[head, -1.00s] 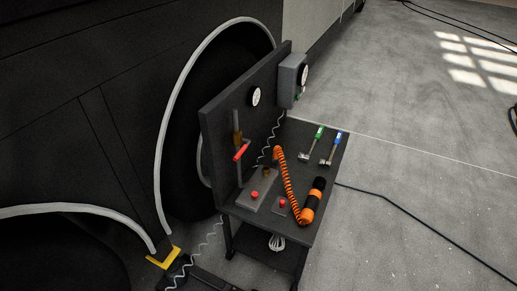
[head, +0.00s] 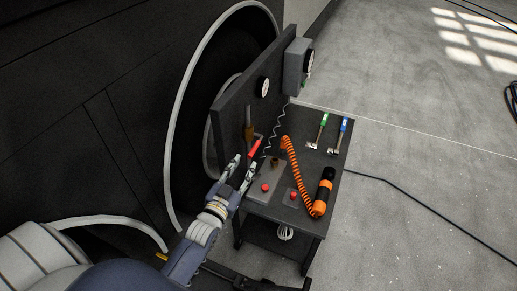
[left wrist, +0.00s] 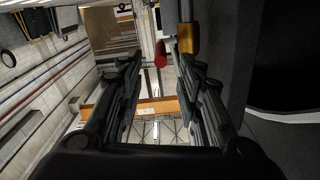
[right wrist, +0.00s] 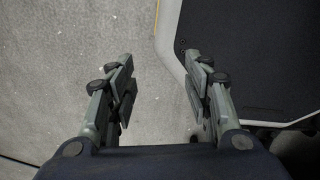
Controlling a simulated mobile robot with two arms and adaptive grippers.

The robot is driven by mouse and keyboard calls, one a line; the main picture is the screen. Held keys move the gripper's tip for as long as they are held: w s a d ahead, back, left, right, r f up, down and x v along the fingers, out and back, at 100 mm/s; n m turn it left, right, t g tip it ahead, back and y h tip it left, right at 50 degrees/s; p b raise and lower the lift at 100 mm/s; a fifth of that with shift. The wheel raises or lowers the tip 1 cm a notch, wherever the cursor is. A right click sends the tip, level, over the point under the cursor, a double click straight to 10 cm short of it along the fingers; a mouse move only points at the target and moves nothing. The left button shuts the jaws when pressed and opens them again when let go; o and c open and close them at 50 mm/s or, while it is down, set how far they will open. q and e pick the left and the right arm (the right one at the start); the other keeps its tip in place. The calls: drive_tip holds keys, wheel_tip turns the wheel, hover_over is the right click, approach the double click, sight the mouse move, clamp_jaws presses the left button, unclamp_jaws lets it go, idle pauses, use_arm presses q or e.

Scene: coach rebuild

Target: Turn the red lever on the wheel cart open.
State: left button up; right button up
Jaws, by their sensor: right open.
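The red lever (head: 254,149) sticks out from the upright back panel of the dark wheel cart (head: 318,180), just below a brass valve body (head: 249,131). My left gripper (head: 244,163) is open and empty, close in front of the lever on its near side. In the left wrist view, the red lever (left wrist: 160,54) appears ahead, between the two open fingers and apart from them, with the brass valve body (left wrist: 188,38) to its right. My right gripper (right wrist: 158,62) is open and empty, above bare floor.
On the cart top are two red knobs (head: 265,188), an orange coiled hose (head: 292,166), an orange and black cylinder (head: 323,192), and green-handled (head: 318,132) and blue-handled (head: 339,134) tools. A dark cable crosses the open floor at right.

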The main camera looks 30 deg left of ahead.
sight(252, 151)
use_arm(q)
drive_tip(key=w, duration=0.7)
drive_tip(key=shift+w+a, duration=0.2)
drive_tip(key=shift+a, duration=0.05)
drive_tip(key=shift+w, duration=0.6)
drive_tip(key=c, duration=0.7)
clamp_jaws()
use_arm(e)
drive_tip(key=shift+r, duration=0.3)
